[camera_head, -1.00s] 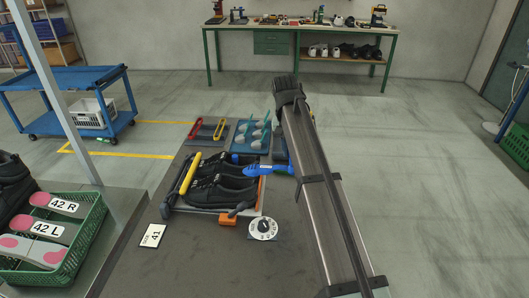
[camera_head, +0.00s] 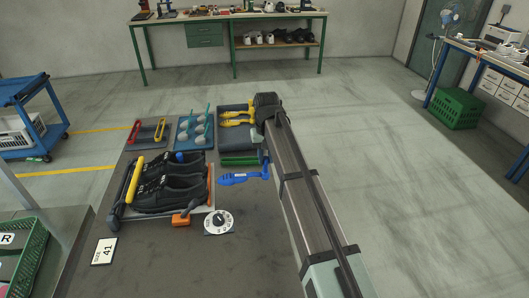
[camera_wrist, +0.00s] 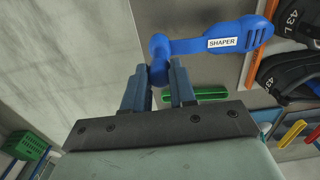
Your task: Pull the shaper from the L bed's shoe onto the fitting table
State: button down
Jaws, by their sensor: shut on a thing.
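The blue shaper (camera_head: 243,178), labelled SHAPER, is just right of the bed's orange bar (camera_head: 210,185), clear of the black shoes (camera_head: 170,188) in the head view. My gripper (camera_wrist: 160,68) is shut on the shaper's knob end. In the head view my arm partly hides the gripper (camera_head: 266,165). The shoes lie side by side in the bed on the dark grey table (camera_head: 180,265). A blue piece (camera_head: 182,157) shows at the far shoe.
A white dial (camera_head: 219,222) and a size card marked 41 (camera_head: 104,251) lie at the front. Bare table lies in front of the dial.

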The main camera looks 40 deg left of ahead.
aim_at(266, 174)
jog(key=shift+f, duration=3.8)
jog(key=c, duration=0.8)
grip_release()
jog(key=shift+c, duration=0.2)
jog(key=shift+r, duration=4.5)
